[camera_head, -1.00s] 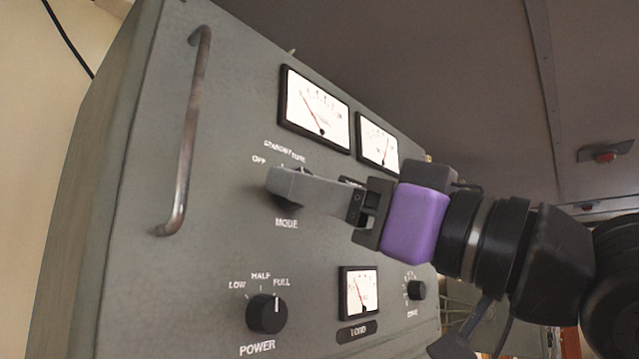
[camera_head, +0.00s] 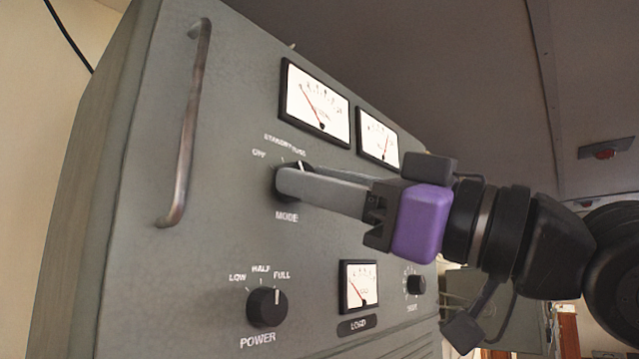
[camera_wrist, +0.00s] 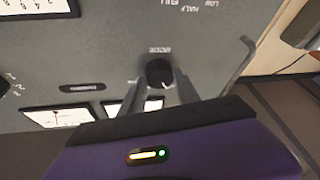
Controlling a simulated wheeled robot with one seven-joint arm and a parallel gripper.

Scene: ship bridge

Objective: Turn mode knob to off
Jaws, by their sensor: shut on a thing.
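The black mode knob (camera_head: 300,164) sits on the grey panel above the word MODE. My gripper (camera_head: 297,178) is shut on it, and the near grey finger hides much of it in the head view. In the wrist view the knob (camera_wrist: 158,72) lies between the two finger ends, one on each side. A white mark at the knob's upper edge in the head view points up toward the STANDBY and TUNE lettering; its exact setting is hard to read. The OFF label (camera_head: 260,153) stands up and left of the knob.
A black power knob (camera_head: 267,307) sits below, marked LOW, HALF and FULL. A metal handle (camera_head: 187,125) stands out from the panel on the left. Two dial meters (camera_head: 316,105) are above, and a load meter (camera_head: 359,286) is below my gripper.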

